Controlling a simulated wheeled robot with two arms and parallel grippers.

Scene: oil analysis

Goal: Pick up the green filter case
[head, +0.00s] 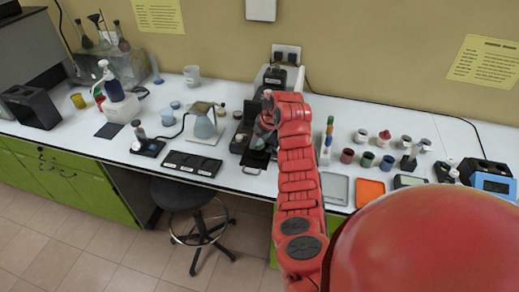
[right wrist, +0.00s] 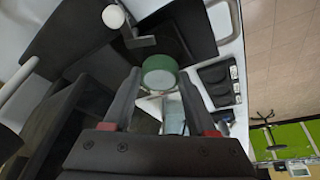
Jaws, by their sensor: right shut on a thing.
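The green filter case (right wrist: 159,76), a short round green thing with a pale top, sits between the two fingertips of my right gripper (right wrist: 160,82) in the right wrist view. The fingers are shut on its sides. In the head view my right arm reaches over the bench, and the right gripper (head: 263,130) is small and partly hidden at its end, above a dark device. The case is hard to make out there. My left gripper is not in view.
Dark equipment (head: 240,140) stands close around the right gripper. A row of small coloured jars (head: 367,159), an orange tray (head: 370,192) and a grey tray (head: 334,188) lie to the right. A glass flask (head: 205,125) and a black pad (head: 191,163) are to the left.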

